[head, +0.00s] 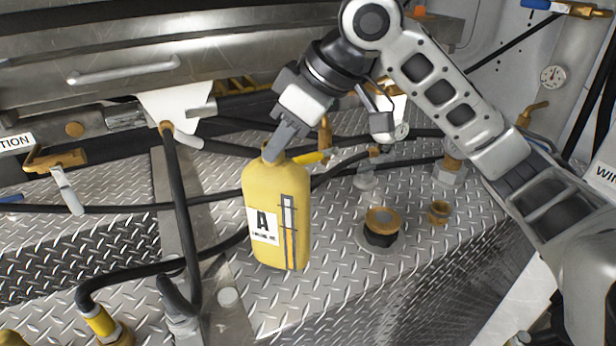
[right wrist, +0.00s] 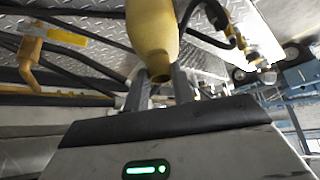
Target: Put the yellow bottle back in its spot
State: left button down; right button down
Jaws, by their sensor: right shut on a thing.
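The yellow bottle (head: 272,222) stands roughly upright in the middle of the head view, with a white label marked A and a dark level strip on its side. My right gripper (head: 271,152) is shut on the bottle's neck from above. In the right wrist view the bottle (right wrist: 152,35) shows between the two fingers of the right gripper (right wrist: 157,78). I cannot tell whether the bottle's base touches the metal plate or hangs just above it. My left gripper is not in view.
A dark round fitting with a brass top (head: 382,222) stands on the diamond-plate deck (head: 330,290) right of the bottle. A smaller brass fitting (head: 439,211) is beside it. Black hoses (head: 178,210) run left of and behind the bottle. A drawer with a handle (head: 125,70) is at upper left.

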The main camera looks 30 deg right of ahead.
aim_at(313, 172)
jog(key=d+f, duration=0.1)
jog(key=f, duration=0.1)
jog(key=d+f, duration=0.2)
jog(key=shift+s+d+f, duration=0.1)
jog(key=shift+d, duration=0.15)
jog(key=f, duration=0.3)
jog(key=shift+d, duration=0.2)
jog(key=shift+f, duration=0.25)
jog(key=c, duration=1.2)
grip_release()
jog(key=shift+f, duration=0.15)
jog(key=shift+o, duration=0.2)
jog(key=v, duration=1.2)
jog(key=shift+a, duration=0.1)
